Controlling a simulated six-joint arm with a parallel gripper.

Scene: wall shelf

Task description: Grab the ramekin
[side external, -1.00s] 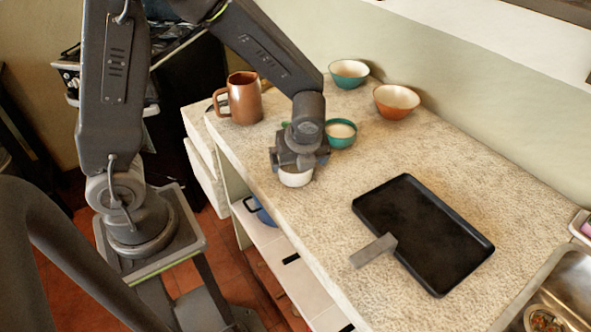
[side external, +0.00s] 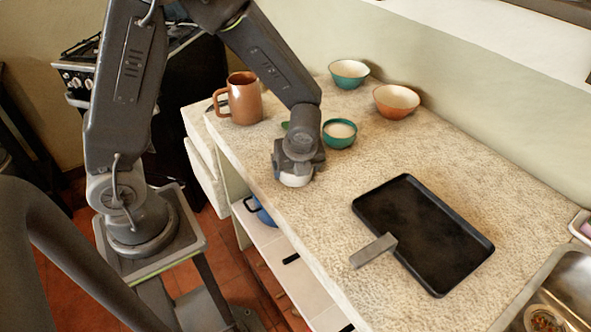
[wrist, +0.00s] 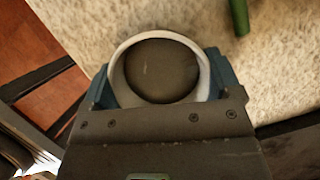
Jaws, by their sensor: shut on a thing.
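The ramekin (side external: 295,181) is a small white round cup at the counter's front edge, mostly covered from above by my gripper in the side view. In the wrist view the ramekin (wrist: 118,72) shows as a white ring with a dark round inside. My gripper (side external: 297,172) points down over it and is shut on it. In the wrist view the blue-grey fingers of my gripper (wrist: 160,85) sit on the left and right of the white rim. I cannot tell whether the ramekin's base touches the counter.
A teal bowl (side external: 340,134) with pale contents stands close behind my gripper, with a green handle (wrist: 239,16) near it. A brown mug (side external: 244,98), another teal bowl (side external: 348,74) and an orange bowl (side external: 396,101) stand farther back. A black tray (side external: 425,235) lies to the right.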

